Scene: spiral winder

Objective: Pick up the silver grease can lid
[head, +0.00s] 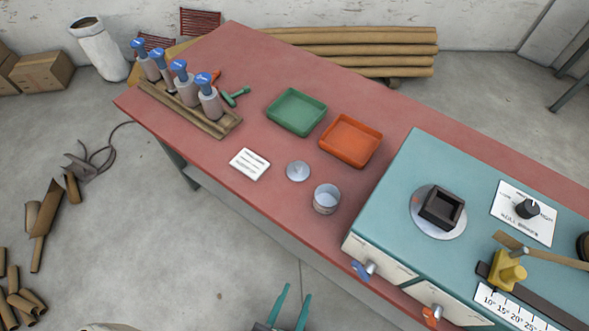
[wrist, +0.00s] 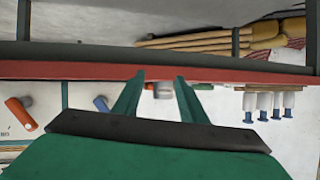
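The silver grease can lid (head: 298,171) is a small round disc with a little knob. It lies flat on the red workbench (head: 240,70) in the head view, between a white card and the open grease can (head: 326,201). My gripper (head: 297,291) is at the bottom of the head view, its two green fingers apart and empty, out beyond the bench's front edge and well apart from the lid. In the wrist view, which looks upside down, my gripper (wrist: 160,78) is open, with the can (wrist: 163,91) showing between the fingers. I cannot make out the lid there.
The teal machine (head: 400,200) with lever knobs on its front stands right of the can. Green (head: 295,112) and orange (head: 350,140) trays lie behind the lid. Several blue-capped bottles (head: 180,82) stand in a wooden rack at left. The white card (head: 250,165) is left of the lid.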

